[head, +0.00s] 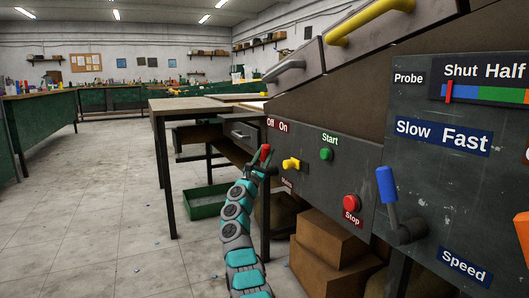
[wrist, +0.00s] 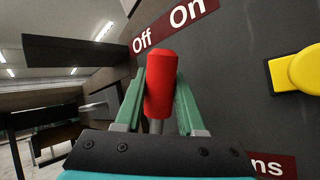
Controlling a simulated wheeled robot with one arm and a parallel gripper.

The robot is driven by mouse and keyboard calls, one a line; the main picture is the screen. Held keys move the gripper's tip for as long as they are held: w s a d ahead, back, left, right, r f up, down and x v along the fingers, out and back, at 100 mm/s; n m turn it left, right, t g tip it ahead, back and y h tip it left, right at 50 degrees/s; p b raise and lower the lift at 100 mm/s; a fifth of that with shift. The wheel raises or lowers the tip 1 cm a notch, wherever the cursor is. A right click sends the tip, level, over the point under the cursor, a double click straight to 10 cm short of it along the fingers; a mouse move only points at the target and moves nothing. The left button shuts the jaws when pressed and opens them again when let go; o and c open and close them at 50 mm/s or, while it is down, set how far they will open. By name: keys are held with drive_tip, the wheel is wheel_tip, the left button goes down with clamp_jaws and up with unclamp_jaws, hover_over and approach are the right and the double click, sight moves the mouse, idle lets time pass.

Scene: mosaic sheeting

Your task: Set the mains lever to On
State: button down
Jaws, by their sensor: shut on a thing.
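The mains lever has a red handle (head: 266,149) on the dark machine panel, below the Off and On labels (head: 277,125). In the wrist view the red handle (wrist: 161,84) fills the middle, with a grey stem beneath it. Its top points between the Off label (wrist: 141,41) and the On label (wrist: 187,13), nearer Off. My gripper (head: 263,160) is shut on the handle, with a green finger on each side of it in the wrist view. My fingers partly hide the lever's stem. Only "ns" of the lower label (wrist: 270,166) shows.
A yellow knob (head: 291,163) sits close to the right of the lever. A green Start button (head: 326,154), a red Stop button (head: 351,202) and a blue-handled speed lever (head: 387,186) are farther right. A table (head: 188,104) stands behind; open floor lies left.

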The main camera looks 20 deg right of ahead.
sight(264, 157)
drive_tip(key=shift+s+f+m+h, duration=0.1)
drive_tip(key=shift+s+m+h, duration=0.15)
drive_tip(key=shift+m+h, duration=0.15)
drive_tip(key=c, duration=0.5)
unclamp_jaws()
drive_tip(key=shift+v, duration=1.3)
drive_tip(key=b+v, duration=0.3)
drive_tip(key=v, duration=0.1)
drive_tip(key=shift+w+d+f+b, duration=0.15)
drive_tip(key=shift+f+b, duration=0.15)
drive_tip(key=shift+b, duration=0.1)
drive_tip(key=shift+a+f+b, duration=0.1)
drive_tip(key=shift+a+b, duration=0.15)
drive_tip(key=shift+b, duration=0.05)
drive_tip(key=shift+s+a+b, duration=0.3)
drive_tip(key=shift+s+a, duration=0.05)
drive_tip(key=shift+s, duration=0.1)
